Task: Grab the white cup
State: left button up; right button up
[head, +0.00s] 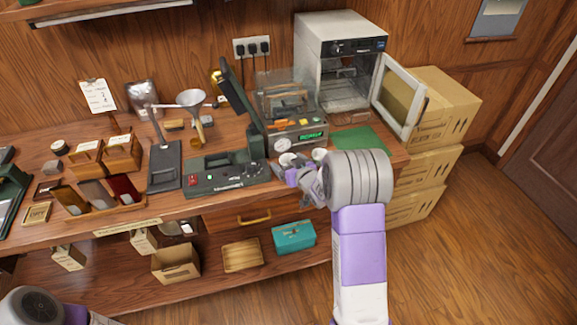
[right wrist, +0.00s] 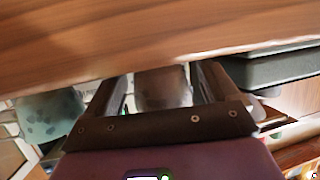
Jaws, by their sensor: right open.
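Two small whitish cups stand near the front edge of the workbench in the head view. One white cup (head: 287,159) is at the left, just behind my right gripper, and the other cup (head: 319,154) is to its right, partly hidden by my wrist. My right gripper (head: 291,177) is at the bench's front edge, close to the cups. In the right wrist view my right gripper (right wrist: 160,88) is open, with a blurred grey-brown shape (right wrist: 163,90) between or behind its fingers; I cannot tell what it is. My left gripper is out of view.
A scale with a green display (head: 312,136) stands behind the cups. A dark green machine (head: 228,172) is left of them. A green mat (head: 360,140) lies right, before the open-doored white oven (head: 340,62). Cardboard boxes (head: 440,150) are stacked right of the bench.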

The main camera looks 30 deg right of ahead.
jog(key=shift+c, duration=0.5)
jog(key=c, duration=1)
jog(key=shift+o, duration=0.2)
jog(key=shift+r, duration=0.1)
